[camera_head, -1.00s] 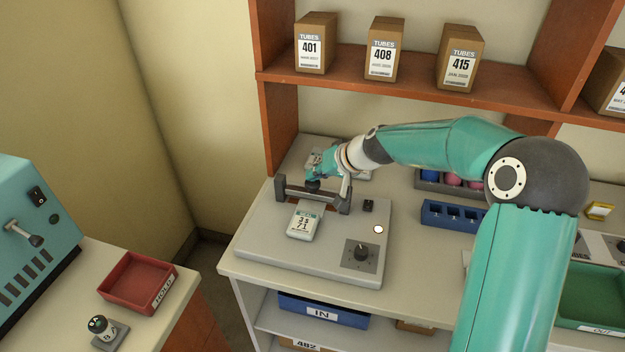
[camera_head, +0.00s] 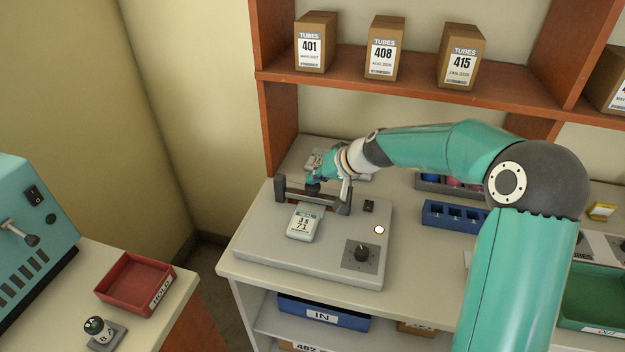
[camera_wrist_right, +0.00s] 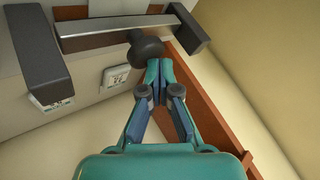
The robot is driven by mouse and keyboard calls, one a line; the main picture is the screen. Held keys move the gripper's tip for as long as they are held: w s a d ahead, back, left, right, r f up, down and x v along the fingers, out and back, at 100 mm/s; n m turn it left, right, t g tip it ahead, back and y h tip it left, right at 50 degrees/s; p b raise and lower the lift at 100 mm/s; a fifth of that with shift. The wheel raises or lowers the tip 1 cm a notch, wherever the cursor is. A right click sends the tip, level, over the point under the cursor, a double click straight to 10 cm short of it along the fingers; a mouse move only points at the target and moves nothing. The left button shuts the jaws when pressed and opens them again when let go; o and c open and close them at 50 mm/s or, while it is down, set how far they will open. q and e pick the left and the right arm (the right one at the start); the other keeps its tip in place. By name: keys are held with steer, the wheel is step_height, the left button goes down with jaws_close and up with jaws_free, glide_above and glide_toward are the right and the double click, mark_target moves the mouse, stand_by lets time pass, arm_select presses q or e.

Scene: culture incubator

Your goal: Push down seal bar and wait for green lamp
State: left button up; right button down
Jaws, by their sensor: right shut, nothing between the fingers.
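The grey sealer (camera_head: 300,249) stands on the bench with its dark seal bar (camera_head: 290,192) raised on two arms near its back. A white pouch (camera_head: 303,223) with a printed label lies at the bar on the sealer's top. My right gripper (camera_head: 314,183) is at the bar's knob. In the right wrist view the gripper's fingers (camera_wrist_right: 158,66) are shut and empty, with tips close to the dark knob (camera_wrist_right: 145,47); I cannot tell if they touch. The left gripper is not in view.
A dial (camera_head: 361,253) and a small switch (camera_head: 368,206) sit on the sealer. A blue rack (camera_head: 455,215) stands to its right. A red HOLD tray (camera_head: 134,283) is at lower left. Tube boxes (camera_head: 385,48) stand on the shelf above.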

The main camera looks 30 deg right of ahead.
mark_target(315, 186)
steer(key=shift+f, duration=0.15)
stand_by(0.3)
steer(key=shift+r+p, duration=1.2)
steer(key=shift+r, duration=0.65)
steer(key=shift+r, duration=0.1)
step_height(315, 186, up, 5)
steer(key=p, duration=0.3)
steer(key=shift+p, duration=0.35)
steer(key=shift+s+f, duration=0.1)
steer(key=shift+f, duration=0.1)
